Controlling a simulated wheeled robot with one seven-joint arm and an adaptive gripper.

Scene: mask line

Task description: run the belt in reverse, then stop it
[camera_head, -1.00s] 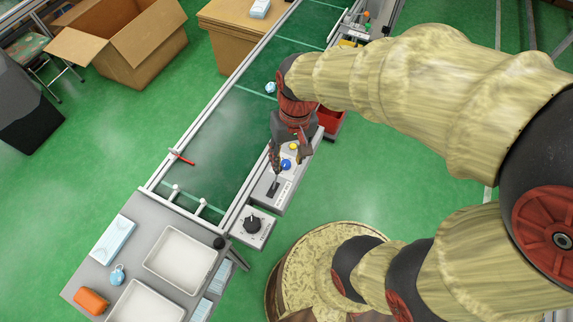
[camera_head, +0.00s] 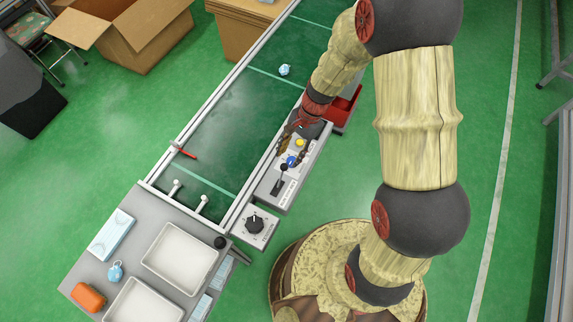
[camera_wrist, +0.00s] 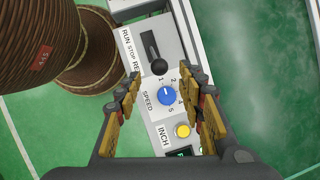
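The control box (camera_head: 265,198) stands along the belt's right side. Its black lever (camera_head: 283,168) also shows in the wrist view (camera_wrist: 159,66), with the knob toward the RE... end of the RUN/STOP label. The blue speed dial (camera_wrist: 167,96) and yellow INCH button (camera_wrist: 182,131) lie beyond it. My gripper (camera_wrist: 165,82) is open and empty above the panel, its fingers either side of the dial area, apart from the lever. In the head view, my gripper (camera_head: 293,137) hangs over the panel's far part. The green belt (camera_head: 225,125) carries a crumpled blue mask (camera_head: 285,70).
A black rotary knob box (camera_head: 255,223) sits at the belt's near end. A grey table (camera_head: 85,262) with white trays (camera_head: 180,258) is at lower left. A red bin (camera_head: 343,110) stands beside the belt. A red stick (camera_head: 183,152) crosses the belt's left rail.

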